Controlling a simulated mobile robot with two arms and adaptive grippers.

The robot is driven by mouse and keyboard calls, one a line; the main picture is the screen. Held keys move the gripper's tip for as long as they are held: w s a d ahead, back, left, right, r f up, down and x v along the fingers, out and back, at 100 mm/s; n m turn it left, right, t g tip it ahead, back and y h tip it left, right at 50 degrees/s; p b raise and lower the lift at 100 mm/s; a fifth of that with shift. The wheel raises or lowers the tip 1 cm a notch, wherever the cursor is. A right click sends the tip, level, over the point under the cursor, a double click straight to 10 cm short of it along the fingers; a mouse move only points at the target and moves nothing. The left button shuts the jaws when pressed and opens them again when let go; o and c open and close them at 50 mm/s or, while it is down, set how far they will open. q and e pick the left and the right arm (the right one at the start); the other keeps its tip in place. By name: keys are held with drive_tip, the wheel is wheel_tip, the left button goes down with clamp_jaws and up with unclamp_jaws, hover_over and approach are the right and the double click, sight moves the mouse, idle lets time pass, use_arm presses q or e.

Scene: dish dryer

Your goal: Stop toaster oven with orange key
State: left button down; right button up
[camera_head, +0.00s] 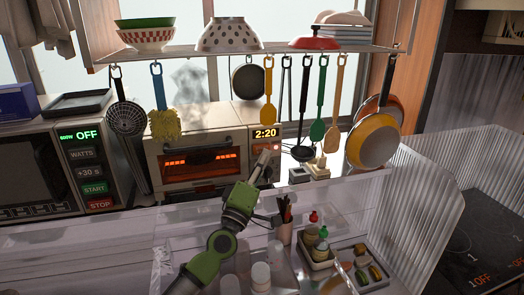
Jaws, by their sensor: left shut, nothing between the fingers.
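The toaster oven (160,160) stands on the counter at the centre, with orange heating bars glowing behind its window. Its display (265,134) reads 2:20. A small orange-lit key (277,147) shows below the display on the control panel. My left gripper (267,155) is shut and empty, its tips right by the panel, just below and left of the key. I cannot tell whether the tips touch the panel. The gripper covers part of the panel's lower half. My right gripper is not in view.
A microwave (40,160) stands at the left. Utensils hang from the shelf (300,48) above, with a black ladle (303,152) close to the oven's right side. A clear-walled area with bottles and jars (262,275) lies in front. A cooktop (485,240) is at the right.

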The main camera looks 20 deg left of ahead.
use_arm(q)
drive_tip(key=shift+w+a, duration=0.1)
drive_tip(key=shift+w+a, duration=0.15)
drive_tip(key=shift+w, duration=0.1)
idle(0.4)
drive_tip(key=shift+w+a+b, duration=0.5)
drive_tip(key=shift+w+b, duration=0.15)
drive_tip(key=shift+w, duration=0.05)
idle(0.6)
drive_tip(key=shift+s+d+r, duration=0.1)
idle(0.4)
drive_tip(key=shift+s+d+p, duration=0.1)
drive_tip(key=shift+s+p, duration=0.05)
drive_tip(key=shift+p, duration=0.15)
drive_tip(key=shift+s+d+p, duration=0.5)
drive_tip(key=shift+s+p, duration=0.05)
drive_tip(key=shift+s, duration=0.3)
